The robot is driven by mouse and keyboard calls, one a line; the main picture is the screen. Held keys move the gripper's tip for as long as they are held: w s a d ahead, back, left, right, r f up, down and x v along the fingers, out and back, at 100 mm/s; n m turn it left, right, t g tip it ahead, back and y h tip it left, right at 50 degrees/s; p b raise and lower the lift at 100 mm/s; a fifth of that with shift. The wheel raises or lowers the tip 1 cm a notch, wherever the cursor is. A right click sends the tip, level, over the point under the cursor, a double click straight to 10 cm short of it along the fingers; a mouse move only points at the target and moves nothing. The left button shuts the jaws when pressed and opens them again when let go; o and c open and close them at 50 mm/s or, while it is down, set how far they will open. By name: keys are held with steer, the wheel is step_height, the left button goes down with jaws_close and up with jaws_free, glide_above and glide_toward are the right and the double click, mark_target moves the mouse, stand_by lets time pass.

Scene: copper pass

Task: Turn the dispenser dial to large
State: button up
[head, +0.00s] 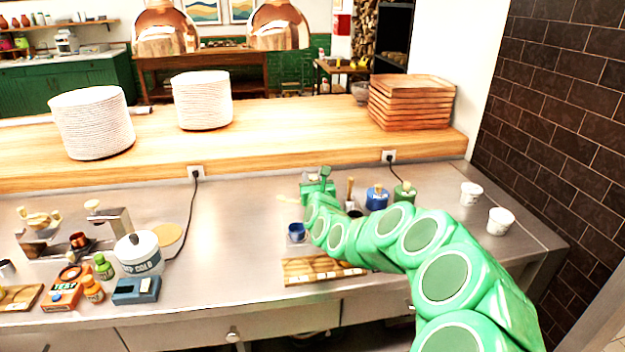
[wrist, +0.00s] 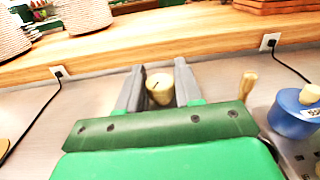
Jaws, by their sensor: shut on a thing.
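In the wrist view, a round cream dial (wrist: 160,89) with a thin dark pointer line on its top sits between the two grey fingers of my gripper (wrist: 158,87). The fingers are shut on its sides. The pointer line slants up and to the left in that view. No size marks can be read. In the head view my green arm covers most of the dispenser, and the dial cannot be made out there. A small dark blue cup (head: 297,231) stands just left of my arm.
A blue jar (head: 376,198), also in the wrist view (wrist: 296,113), and a green jar (head: 404,194) stand right of my gripper. White tubs (head: 500,221) are farther right. A wooden board (head: 310,271) lies in front. A raised wooden shelf (head: 270,135) runs behind.

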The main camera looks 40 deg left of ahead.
steer(key=shift+r, duration=0.15)
stand_by(0.6)
steer(key=o, duration=0.9)
steer(key=shift+m, duration=0.3)
steer(key=shift+s, duration=0.1)
steer(key=shift+s+d, duration=0.35)
steer(key=shift+d, duration=0.1)
steer(key=shift+v, duration=3.2)
steer(key=shift+s+a, duration=0.1)
